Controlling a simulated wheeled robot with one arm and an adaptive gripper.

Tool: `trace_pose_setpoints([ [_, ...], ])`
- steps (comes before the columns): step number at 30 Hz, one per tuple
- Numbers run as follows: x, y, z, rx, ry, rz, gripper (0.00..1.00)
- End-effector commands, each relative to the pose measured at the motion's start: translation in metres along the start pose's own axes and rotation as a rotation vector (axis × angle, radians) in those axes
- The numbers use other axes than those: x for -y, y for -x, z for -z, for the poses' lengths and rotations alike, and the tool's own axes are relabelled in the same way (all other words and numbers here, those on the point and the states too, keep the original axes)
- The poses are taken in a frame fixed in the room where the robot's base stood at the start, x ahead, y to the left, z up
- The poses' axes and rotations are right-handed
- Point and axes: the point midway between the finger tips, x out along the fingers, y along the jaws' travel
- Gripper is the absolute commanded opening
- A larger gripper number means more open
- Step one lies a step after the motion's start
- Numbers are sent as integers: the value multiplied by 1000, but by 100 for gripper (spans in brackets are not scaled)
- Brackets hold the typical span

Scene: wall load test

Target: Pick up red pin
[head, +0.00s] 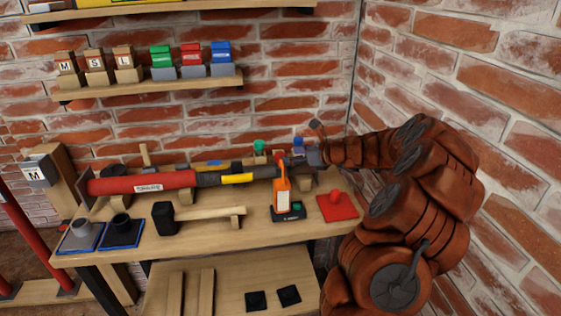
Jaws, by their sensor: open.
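A small red piece (278,156), which looks like the red pin, stands at the back of the workbench (240,232) between a green-topped pin (260,146) and a blue-topped pin (298,142). It is partly hidden by my gripper and the tool in front. My gripper (284,162) is open, reaching in from the right with its fingers close to the red piece. Whether they touch or surround it cannot be told. A red square plate with a red knob (337,200) lies at the bench's right end.
A long red and black tube (140,184) lies along the bench. An orange device (282,190) stands upright before my gripper. A black-headed mallet (164,217) lies in front. Brick walls close in behind and right. A shelf (160,87) holds several blocks.

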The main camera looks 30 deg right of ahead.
Motion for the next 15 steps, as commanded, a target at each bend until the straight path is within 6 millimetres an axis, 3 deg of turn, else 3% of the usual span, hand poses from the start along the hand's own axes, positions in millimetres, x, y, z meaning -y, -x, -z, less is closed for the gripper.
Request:
trace_pose_setpoints([
  [15, 8, -50, -1, -2, 5, 1, 70],
])
